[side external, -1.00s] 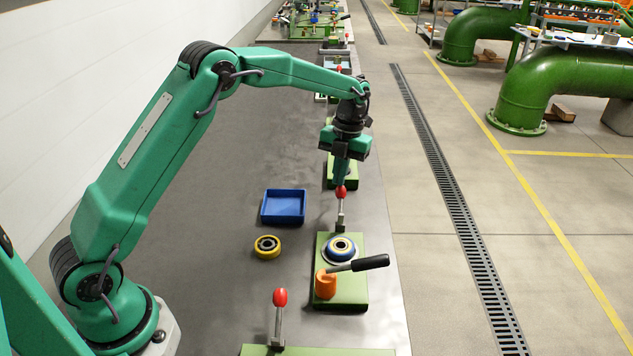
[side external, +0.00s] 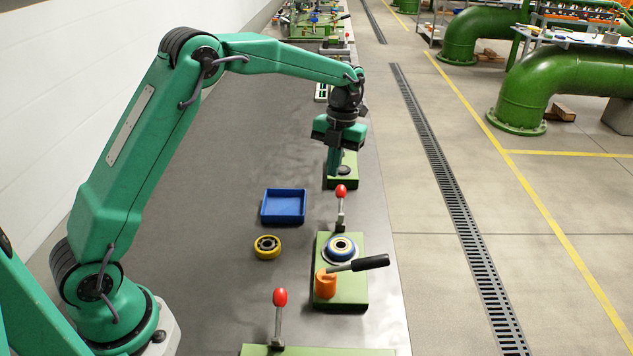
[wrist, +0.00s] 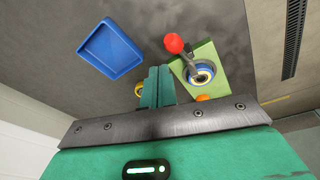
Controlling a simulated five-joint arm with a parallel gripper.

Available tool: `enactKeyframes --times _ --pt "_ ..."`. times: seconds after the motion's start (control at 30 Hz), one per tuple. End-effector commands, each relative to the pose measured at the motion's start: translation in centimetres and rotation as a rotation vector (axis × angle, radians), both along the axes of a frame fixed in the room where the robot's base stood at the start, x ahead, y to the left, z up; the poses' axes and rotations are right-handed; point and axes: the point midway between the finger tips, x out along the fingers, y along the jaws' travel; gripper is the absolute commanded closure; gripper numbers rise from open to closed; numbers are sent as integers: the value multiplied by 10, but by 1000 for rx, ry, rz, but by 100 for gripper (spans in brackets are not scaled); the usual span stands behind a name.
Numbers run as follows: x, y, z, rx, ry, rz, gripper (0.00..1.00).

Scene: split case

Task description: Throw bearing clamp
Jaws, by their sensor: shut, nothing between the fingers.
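The green fixture (side external: 323,297) holds a bearing in a blue ring (side external: 342,246). The ring also shows in the wrist view (wrist: 206,77). A metal lever with a red knob (side external: 341,191) stands upright at the plate's far end; the knob also shows in the wrist view (wrist: 174,43). An orange post (side external: 325,286) with a black-handled bar (side external: 370,263) sits at the near end, the bar pointing right. My gripper (side external: 334,173) is shut and empty, behind and slightly left of the red knob, apart from it. In the wrist view its fingers (wrist: 157,85) are left of the fixture.
A blue tray (side external: 284,207) and a yellow-ringed bearing (side external: 267,246) lie left of the fixture. Another red-knobbed lever (side external: 280,298) stands in front, and more green fixtures line the bench behind. The bench's right edge is close beside the fixture.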

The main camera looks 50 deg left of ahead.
Motion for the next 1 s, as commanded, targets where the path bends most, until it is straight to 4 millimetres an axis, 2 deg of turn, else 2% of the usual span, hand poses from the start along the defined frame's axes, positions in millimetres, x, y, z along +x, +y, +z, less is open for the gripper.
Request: enactKeyframes --times 1.0 --pt "63 48 16 -13 -4 2 100"
